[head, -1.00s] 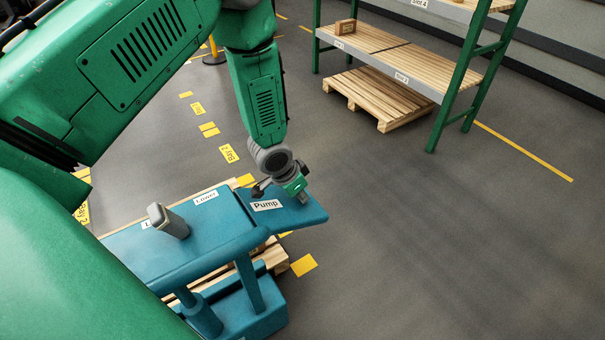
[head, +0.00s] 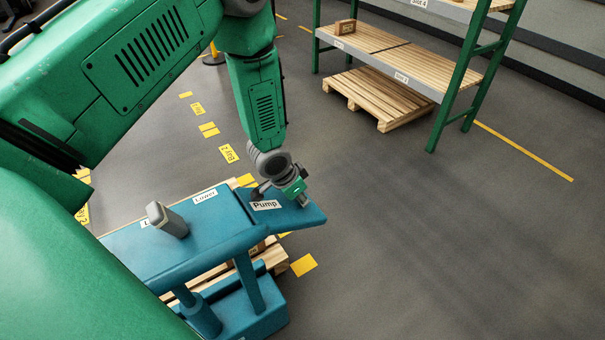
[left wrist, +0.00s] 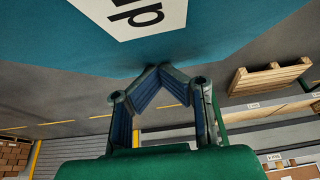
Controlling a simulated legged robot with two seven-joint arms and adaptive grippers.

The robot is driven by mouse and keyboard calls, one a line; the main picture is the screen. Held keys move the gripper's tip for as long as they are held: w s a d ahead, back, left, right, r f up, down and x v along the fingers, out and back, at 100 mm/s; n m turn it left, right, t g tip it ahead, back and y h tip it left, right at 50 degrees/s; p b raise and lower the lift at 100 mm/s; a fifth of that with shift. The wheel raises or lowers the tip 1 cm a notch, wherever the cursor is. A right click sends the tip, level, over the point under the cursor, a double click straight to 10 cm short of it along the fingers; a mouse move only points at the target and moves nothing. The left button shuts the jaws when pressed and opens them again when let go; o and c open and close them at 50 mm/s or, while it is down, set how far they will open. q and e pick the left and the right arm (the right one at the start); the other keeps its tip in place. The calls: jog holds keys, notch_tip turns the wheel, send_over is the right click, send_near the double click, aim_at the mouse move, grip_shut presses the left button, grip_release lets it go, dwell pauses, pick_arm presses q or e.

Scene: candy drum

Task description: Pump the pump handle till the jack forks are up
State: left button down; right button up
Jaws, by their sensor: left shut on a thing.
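The blue pump handle (head: 310,217) with its white "Pump" label (head: 265,205) sticks out at the right end of the blue jack (head: 215,235). My left gripper (head: 302,200) is shut on the handle near its far edge. In the left wrist view the fingertips (left wrist: 160,76) meet at the edge of the blue handle (left wrist: 80,65), below its partly cropped label. The jack forks cannot be made out; a wooden pallet (head: 275,259) shows partly beneath the jack. My right gripper is not in view.
A grey lever (head: 168,219) stands on the jack by the "Lower" label (head: 205,196). A green-framed rack (head: 447,105) with wooden shelves stands at the back right, a pallet (head: 375,97) under it. Grey floor (head: 420,250) to the right is clear.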

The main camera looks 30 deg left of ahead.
pick_arm(q)
jog(key=shift+s+a+f, duration=0.1)
jog(key=shift+s+f, duration=0.2)
jog(key=shift+s, duration=0.2)
jog(key=r+p, duration=0.1)
jog(key=w+r+p, duration=0.1)
jog(key=r, duration=0.1)
jog(key=w+r+p, duration=0.1)
jog(key=shift+w+d+r, duration=0.1)
jog(key=shift+d+r, duration=0.05)
jog(key=shift+d, duration=0.25)
jog(key=w+v, duration=0.1)
jog(key=v, duration=0.8)
jog(key=shift+r, duration=0.45)
